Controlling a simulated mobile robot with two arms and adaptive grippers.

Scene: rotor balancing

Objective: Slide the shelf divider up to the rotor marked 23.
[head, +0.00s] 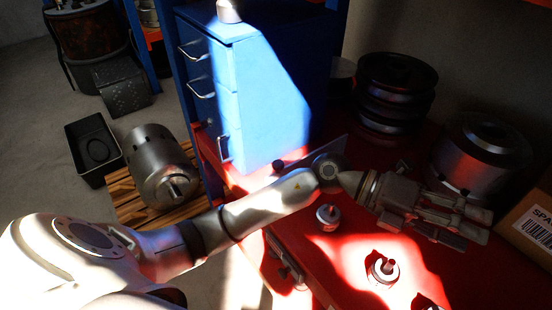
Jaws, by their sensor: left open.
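My left arm reaches across from the left over a red shelf (300,232). Its gripper (470,226) is open and empty at the right, above the shelf and in front of a dark metallic round rotor (480,152). A darker stack of discs (393,98), perhaps another rotor, stands further back. No number 23 is readable on either. A thin grey plate (337,148), possibly the shelf divider, shows behind my wrist, which hides part of it. My right gripper is not in view.
A blue drawer cabinet (270,100) stands at the back left of the shelf. Small round pieces with pegs (327,217) (383,268) stand near the front. A cardboard box (530,222) is at the right edge. A large metal cylinder (158,165) lies on a wooden pallet at left.

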